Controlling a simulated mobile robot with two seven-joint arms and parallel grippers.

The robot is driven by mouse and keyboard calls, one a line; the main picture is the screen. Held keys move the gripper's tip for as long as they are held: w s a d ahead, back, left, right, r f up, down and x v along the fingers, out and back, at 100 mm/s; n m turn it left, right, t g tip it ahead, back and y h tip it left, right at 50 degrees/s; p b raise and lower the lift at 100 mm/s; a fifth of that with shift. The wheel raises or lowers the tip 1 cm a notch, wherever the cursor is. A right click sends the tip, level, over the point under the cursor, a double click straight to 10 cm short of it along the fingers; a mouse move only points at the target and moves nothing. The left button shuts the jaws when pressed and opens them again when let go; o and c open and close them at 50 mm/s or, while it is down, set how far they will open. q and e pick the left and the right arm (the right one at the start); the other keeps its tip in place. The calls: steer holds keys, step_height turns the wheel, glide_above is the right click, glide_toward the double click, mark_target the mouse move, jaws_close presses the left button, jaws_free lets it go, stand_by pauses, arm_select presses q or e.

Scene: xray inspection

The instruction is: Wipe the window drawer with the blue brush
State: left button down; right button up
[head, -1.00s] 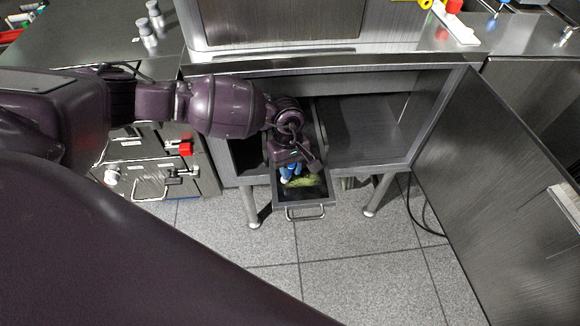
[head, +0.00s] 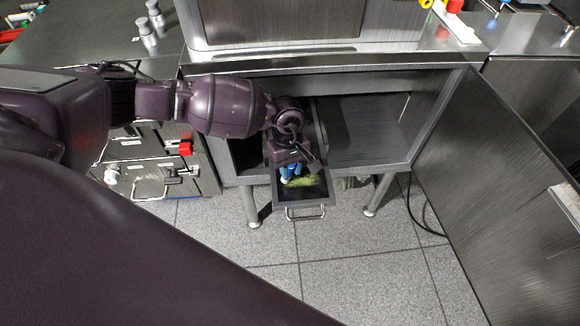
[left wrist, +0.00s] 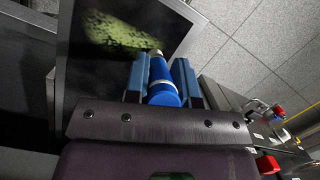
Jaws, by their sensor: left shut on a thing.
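The window drawer (head: 287,203) is pulled out below the cabinet, with its metal handle at the front. My left gripper (head: 288,171) is over the drawer, shut on the blue brush. The brush's blue handle (left wrist: 162,82) sits between the two fingers (left wrist: 162,85) in the left wrist view. My right gripper is not in view.
The open cabinet (head: 365,125) has an empty compartment right of the drawer. Its door (head: 500,190) stands open at the right. A drawer unit with a red latch (head: 185,148) is at the left. Grey floor (head: 350,270) is clear in front.

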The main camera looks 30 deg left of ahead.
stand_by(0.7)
arm_select(q)
steer(key=shift+d, duration=0.1)
steer(key=shift+w+d+f, duration=0.1)
steer(key=shift+w+d, duration=0.35)
steer(key=shift+d, duration=0.15)
steer(key=shift+w+d, duration=0.1)
steer(key=shift+w+d+b, duration=0.1)
steer(key=shift+d+b, duration=0.05)
steer(key=shift+b, duration=0.15)
steer(key=shift+d, duration=0.15)
steer(key=shift+w+d, duration=0.35)
steer(key=shift+d, duration=0.05)
steer(key=shift+w+d, duration=0.1)
